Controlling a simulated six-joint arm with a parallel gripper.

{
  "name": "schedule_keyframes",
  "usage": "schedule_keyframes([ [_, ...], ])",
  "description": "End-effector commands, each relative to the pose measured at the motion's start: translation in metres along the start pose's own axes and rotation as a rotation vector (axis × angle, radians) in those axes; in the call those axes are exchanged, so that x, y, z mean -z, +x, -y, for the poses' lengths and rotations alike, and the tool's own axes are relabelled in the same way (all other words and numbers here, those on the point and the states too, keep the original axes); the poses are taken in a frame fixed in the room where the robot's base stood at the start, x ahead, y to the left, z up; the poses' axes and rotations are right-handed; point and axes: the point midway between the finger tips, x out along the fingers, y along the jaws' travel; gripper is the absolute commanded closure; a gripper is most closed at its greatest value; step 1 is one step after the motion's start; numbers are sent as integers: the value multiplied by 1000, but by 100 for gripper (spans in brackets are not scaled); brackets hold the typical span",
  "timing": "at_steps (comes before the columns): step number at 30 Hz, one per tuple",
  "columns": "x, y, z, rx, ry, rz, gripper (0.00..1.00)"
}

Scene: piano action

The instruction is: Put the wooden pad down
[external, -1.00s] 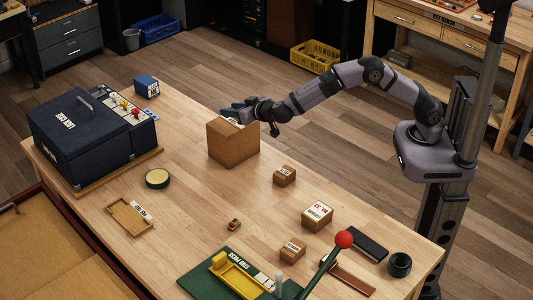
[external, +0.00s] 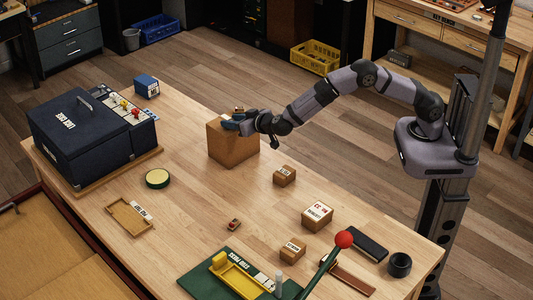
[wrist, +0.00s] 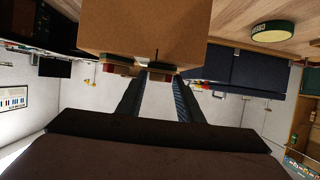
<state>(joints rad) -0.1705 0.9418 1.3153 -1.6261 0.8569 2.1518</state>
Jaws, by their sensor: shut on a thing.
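My gripper (external: 232,124) is at the top of a large brown box (external: 232,148) on the table, level with its upper edge. In the wrist view my two fingers (wrist: 152,80) reach toward the box (wrist: 145,28), with small brown-and-red wooden pieces at their tips. I take the piece between the tips to be the wooden pad (wrist: 160,71); my gripper is shut on it. A similar small brown piece (external: 238,110) shows just behind my gripper in the external view. The fingers partly hide the pad, and I cannot tell whether it touches the box.
A dark blue case (external: 80,135) stands at the left. A round green tin (external: 157,178), a wooden tray (external: 129,217) and a small red-marked block (external: 234,224) lie nearer. Small cartons (external: 317,215) and a green press (external: 240,278) are at the front right. Table around the box is clear.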

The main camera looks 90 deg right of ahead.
Motion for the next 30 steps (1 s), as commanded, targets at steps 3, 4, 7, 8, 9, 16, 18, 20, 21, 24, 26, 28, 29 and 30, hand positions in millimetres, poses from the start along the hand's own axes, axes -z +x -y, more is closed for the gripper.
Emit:
schedule_keyframes([
  [3, -2, 1, 0, 0, 1, 0, 88],
  [4, -2, 1, 0, 0, 1, 0, 88],
  [7, -3, 1, 0, 0, 1, 0, 88],
  [8, -4, 2, 0, 0, 1, 0, 88],
  [9, -2, 1, 0, 0, 1, 0, 60],
  [16, -2, 1, 0, 0, 0, 0, 48],
  [18, -2, 1, 0, 0, 0, 0, 48],
  [20, -2, 1, 0, 0, 0, 0, 48],
  [21, -2, 1, 0, 0, 0, 0, 48],
  [24, 0, 0, 0, 0, 0, 0, 48],
  [26, 2, -1, 0, 0, -1, 0, 48],
  [28, 0, -4, 1, 2, -1, -1, 48],
  [29, -1, -7, 1, 2, 1, -1, 48],
  [30, -2, -12, 1, 3, 1, -1, 48],
])
